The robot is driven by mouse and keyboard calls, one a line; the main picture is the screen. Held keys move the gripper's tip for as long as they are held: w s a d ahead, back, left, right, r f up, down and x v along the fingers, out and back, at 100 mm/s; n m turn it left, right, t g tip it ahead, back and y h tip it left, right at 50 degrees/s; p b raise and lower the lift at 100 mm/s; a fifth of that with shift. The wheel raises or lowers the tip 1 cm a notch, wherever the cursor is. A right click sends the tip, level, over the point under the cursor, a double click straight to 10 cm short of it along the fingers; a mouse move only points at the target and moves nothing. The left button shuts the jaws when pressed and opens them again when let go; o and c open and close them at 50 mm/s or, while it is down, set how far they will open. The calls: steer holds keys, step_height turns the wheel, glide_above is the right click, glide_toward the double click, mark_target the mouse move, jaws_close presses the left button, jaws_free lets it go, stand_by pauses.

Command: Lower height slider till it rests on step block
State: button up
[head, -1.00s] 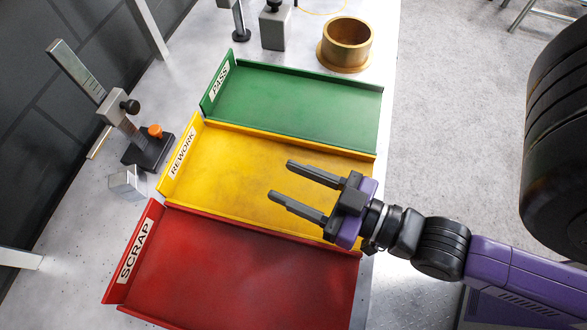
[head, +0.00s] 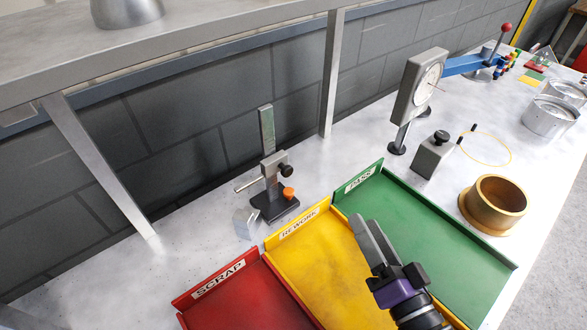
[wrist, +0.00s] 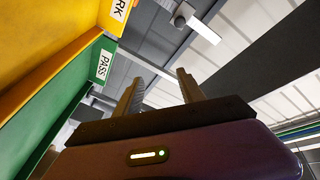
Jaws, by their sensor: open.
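The height gauge stands behind the trays in the head view, with an upright scale beam (head: 267,130) on a dark base (head: 275,207). Its grey height slider (head: 271,168) sits partway up the beam, with a black knob at its right and a thin bar pointing left. An orange knob (head: 289,192) is at the base. The small silver step block (head: 245,222) stands left of the base, below the bar's tip; a gap shows between them. My gripper (head: 366,226) is open and empty above the yellow and green trays, right of the gauge. Its fingers show in the wrist view (wrist: 160,76).
Red SCRAP (head: 212,286), yellow REWORK (head: 300,225) and green PASS (head: 362,180) trays lie in front of the gauge. A dial gauge (head: 420,87), grey block (head: 433,157) and brass ring (head: 494,204) stand right. Shelf posts (head: 332,75) rise behind.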

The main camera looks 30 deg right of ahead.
steer(key=w+r+m, duration=0.1)
steer(key=w+m, duration=0.4)
steer(key=m, duration=0.1)
steer(key=m+y+p, duration=0.2)
steer(key=m+y, duration=0.4)
steer(key=m, duration=1.1)
glide_toward(289, 173)
steer(key=w, duration=0.2)
steer(key=shift+g, duration=0.4)
steer(key=w, duration=0.3)
steer(key=w+a+p, duration=0.1)
steer(key=w, duration=0.3)
steer(key=shift+a+r, duration=0.2)
steer(key=shift+r, duration=0.05)
jaws_close()
